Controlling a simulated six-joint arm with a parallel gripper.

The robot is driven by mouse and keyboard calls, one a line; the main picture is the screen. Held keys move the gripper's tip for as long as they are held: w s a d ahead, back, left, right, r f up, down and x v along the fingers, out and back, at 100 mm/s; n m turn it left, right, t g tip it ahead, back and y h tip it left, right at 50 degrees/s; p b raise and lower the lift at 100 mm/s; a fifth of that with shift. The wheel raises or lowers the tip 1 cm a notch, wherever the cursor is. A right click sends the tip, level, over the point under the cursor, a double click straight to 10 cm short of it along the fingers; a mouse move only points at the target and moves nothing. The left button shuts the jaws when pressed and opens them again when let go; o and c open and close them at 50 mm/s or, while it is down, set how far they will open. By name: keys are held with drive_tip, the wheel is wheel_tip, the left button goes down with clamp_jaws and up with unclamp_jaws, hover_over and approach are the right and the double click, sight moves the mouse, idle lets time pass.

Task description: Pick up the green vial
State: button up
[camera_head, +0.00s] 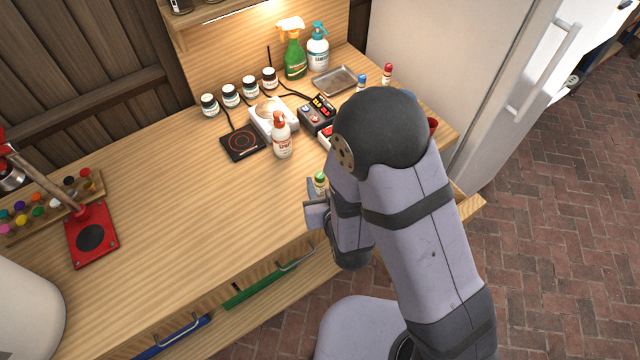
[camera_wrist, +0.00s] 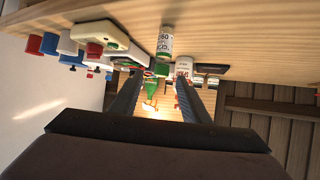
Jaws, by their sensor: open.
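The green vial (camera_head: 320,184) is a small white-labelled vial with a green cap, upright near the front edge of the wooden counter (camera_head: 170,190). In the wrist view, where the scene appears upside down, the vial (camera_wrist: 165,42) shows just ahead of the fingertips, roughly centred between them. My gripper (camera_head: 313,202) is beside the vial in the head view, and my arm hides part of it. In the wrist view my gripper (camera_wrist: 160,78) has its two fingers apart, with nothing clearly held between them.
A white bottle with a red cap (camera_head: 282,138) stands behind the vial, near a black hot plate (camera_head: 242,142) and a grey control box (camera_head: 318,115). Blue-capped (camera_head: 362,82) and red-capped (camera_head: 387,74) vials stand at the back right. The counter to the left is largely clear.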

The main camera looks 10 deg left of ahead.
sight(321, 176)
drive_tip(key=shift+w+a+f+b, duration=0.15)
drive_tip(key=shift+w+f+b, duration=0.15)
drive_tip(key=shift+w+f, duration=0.05)
drive_tip(key=shift+w+a+f+p, duration=0.15)
drive_tip(key=shift+w+a+p, duration=0.15)
drive_tip(key=shift+w+p, duration=0.3)
drive_tip(key=shift+p+x, duration=0.3)
drive_tip(key=shift+x, duration=1.05)
drive_tip(key=shift+s+f, duration=0.1)
clamp_jaws()
